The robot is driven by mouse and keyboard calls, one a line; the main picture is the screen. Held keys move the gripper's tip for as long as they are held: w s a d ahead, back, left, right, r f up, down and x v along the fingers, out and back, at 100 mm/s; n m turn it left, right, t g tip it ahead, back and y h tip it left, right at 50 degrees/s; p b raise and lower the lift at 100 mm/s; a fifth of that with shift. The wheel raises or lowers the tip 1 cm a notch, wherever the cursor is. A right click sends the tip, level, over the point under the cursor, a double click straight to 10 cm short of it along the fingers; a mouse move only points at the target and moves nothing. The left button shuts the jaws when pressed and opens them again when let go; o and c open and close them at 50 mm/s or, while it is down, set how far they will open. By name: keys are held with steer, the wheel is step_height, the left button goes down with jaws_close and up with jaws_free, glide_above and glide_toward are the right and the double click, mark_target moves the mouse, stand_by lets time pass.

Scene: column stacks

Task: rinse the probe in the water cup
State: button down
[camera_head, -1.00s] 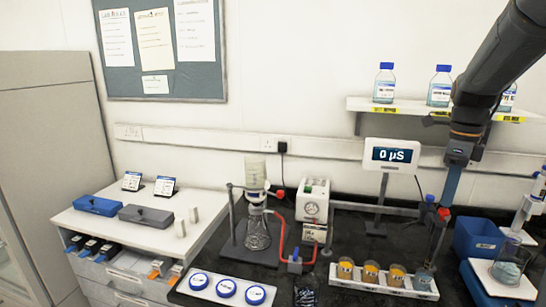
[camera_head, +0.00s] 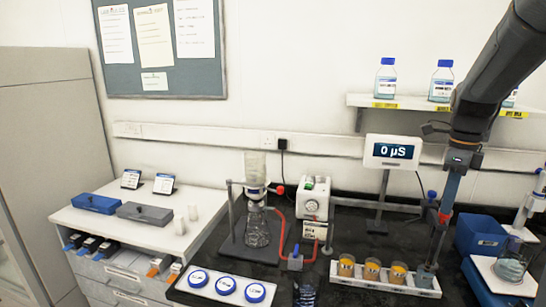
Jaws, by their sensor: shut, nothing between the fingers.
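A white rack (camera_head: 345,275) on the dark bench holds several small cups. The left three hold orange-brown contents, and the clear cup (camera_head: 426,278) at its right end looks like the water cup. A blue-capped probe (camera_head: 432,196) with a thin cable stands above that end. A slim grey shaft runs down to the clear cup; I cannot tell whether its tip is inside. My gripper (camera_head: 443,217) is shut and empty, by the upper part of the probe. It is small and partly merged with the probe. The meter (camera_head: 391,152) behind reads 0 µS.
A filter stand with flask (camera_head: 257,228) and a pump (camera_head: 313,198) stand to the left. A shelf (camera_head: 410,103) with bottles is behind my arm.

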steer(key=shift+f+b, duration=0.65)
steer(key=shift+f, duration=0.95)
steer(key=shift+r+p, duration=2.6)
steer(key=shift+r, duration=1)
steer(key=shift+f, duration=0.1)
